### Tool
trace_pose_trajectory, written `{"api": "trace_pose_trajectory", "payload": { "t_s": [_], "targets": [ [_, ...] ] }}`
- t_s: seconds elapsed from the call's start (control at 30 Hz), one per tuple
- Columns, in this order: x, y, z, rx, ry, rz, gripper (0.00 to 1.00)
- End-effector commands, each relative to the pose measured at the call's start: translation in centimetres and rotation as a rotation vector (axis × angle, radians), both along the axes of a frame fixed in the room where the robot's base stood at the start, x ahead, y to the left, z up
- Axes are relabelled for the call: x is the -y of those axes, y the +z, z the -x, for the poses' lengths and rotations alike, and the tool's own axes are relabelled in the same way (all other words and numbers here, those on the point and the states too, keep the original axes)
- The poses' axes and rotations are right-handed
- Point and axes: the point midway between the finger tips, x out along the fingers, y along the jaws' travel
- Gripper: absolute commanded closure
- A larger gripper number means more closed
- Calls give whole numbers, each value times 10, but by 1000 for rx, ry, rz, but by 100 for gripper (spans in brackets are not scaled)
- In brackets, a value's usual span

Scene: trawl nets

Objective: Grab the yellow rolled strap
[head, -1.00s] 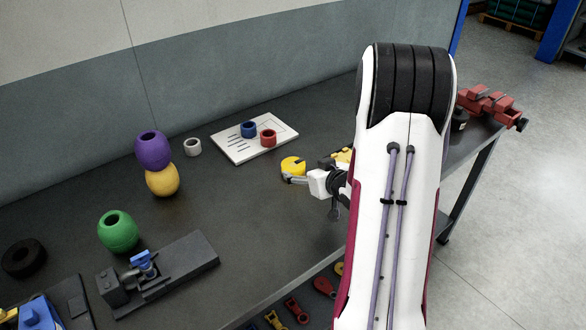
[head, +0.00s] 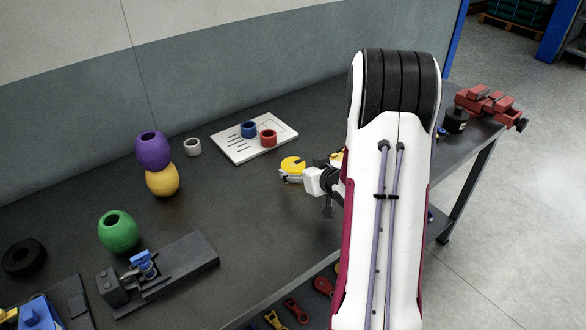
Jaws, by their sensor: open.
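The yellow rolled strap (head: 292,163) lies on the dark bench top, just below the white board in the head view. It looks like a flat yellow disc with a notch. My gripper (head: 285,177) is at its near side, close to the bench, with its fingers pointing left. The gripper is open, and the strap does not appear to be held. I cannot tell whether the fingers touch it. Part of the bench to the right is hidden behind my arm.
A white board (head: 255,138) holds a blue ring (head: 249,129) and a red ring (head: 268,138). A red vise (head: 490,103) stands far right.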

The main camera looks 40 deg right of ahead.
Motion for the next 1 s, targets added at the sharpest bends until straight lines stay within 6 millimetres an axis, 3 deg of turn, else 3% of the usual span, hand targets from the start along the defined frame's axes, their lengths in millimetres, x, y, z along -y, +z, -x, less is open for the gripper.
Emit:
{"api": "trace_pose_trajectory", "payload": {
  "t_s": [0.17,0.6,1.0],
  "targets": [
    [-1,-3,-5,-1,1,0,29],
    [1,-21,-42,0,1,0,29],
    [2,-24,-47,-1,0,0,29]
  ]
}}
